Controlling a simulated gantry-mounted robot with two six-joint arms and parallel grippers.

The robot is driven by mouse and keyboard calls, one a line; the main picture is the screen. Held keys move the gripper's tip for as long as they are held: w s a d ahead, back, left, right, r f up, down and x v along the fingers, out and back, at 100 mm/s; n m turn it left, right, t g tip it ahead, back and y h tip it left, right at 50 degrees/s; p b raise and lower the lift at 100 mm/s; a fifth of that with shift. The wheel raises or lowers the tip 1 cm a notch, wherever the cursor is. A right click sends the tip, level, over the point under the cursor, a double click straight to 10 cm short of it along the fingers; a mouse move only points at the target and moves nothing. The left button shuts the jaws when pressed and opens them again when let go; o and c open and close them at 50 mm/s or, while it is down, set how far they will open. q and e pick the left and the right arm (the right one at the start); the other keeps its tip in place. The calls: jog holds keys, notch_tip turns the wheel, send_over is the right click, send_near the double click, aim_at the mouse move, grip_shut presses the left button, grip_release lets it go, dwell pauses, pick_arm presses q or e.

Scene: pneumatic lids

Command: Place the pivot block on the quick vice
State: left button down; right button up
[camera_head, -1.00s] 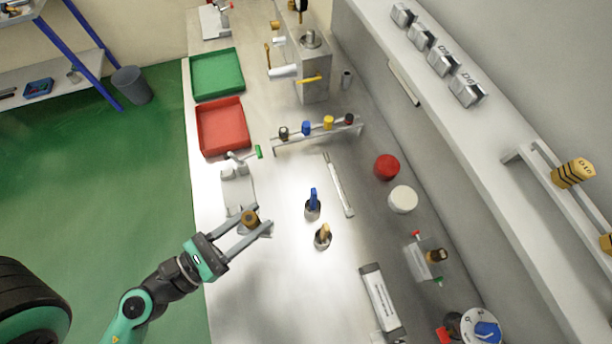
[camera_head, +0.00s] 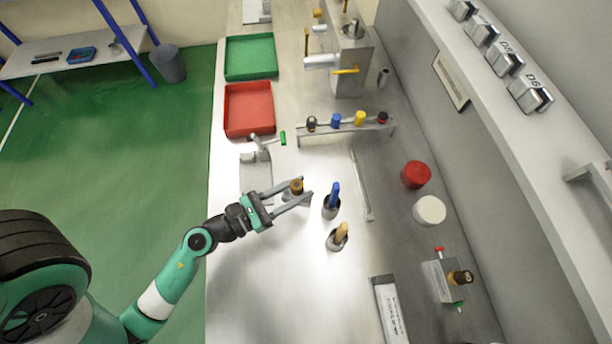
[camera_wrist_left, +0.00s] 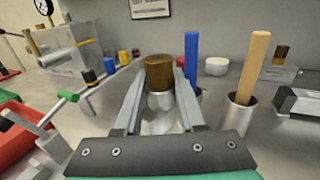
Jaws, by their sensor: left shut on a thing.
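My left gripper (camera_head: 292,200) is shut on a brown-topped piece with a grey metal body, which I take to be the pivot block (camera_head: 297,187). The wrist view shows its brown top (camera_wrist_left: 159,73) upright between the fingers. The fingers partly hide its lower part. I take the grey clamp with a green-tipped lever to be the quick vice (camera_head: 258,154); it stands left of and beyond the gripper. It also shows at the left of the wrist view (camera_wrist_left: 32,128). The arm hides part of its plate. My right gripper is not in view.
Close right of the gripper stand cups with a blue handle (camera_head: 333,195) and a wooden handle (camera_head: 339,236). A rack of coloured knobs (camera_head: 345,128) lies beyond. A red tray (camera_head: 248,110) is behind the vice. The bench in front of the gripper is clear.

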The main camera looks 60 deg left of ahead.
pick_arm(q)
jog(key=w+f, duration=0.1)
jog(key=w+a+f+b, duration=0.1)
jog(key=f, duration=0.1)
jog(key=shift+f, duration=0.15)
jog(key=shift+w+a+f, duration=0.1)
jog(key=shift+w, duration=0.1)
jog(key=f+b, duration=0.2)
jog(key=f, duration=0.1)
jog(key=f+b, duration=0.1)
jog(key=shift+w+a+f+b, duration=0.15)
jog(key=shift+w+f+b, duration=0.05)
jog(key=shift+w+b, duration=0.2)
jog(key=shift+s+r+p, duration=0.1)
jog(key=shift+r+p, duration=0.1)
jog(key=shift+p, duration=0.1)
jog(key=shift+f, duration=0.2)
jog(key=c, duration=0.5)
grip_release()
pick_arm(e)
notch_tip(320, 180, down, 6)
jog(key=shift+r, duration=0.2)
pick_arm(q)
jog(key=shift+r, duration=0.1)
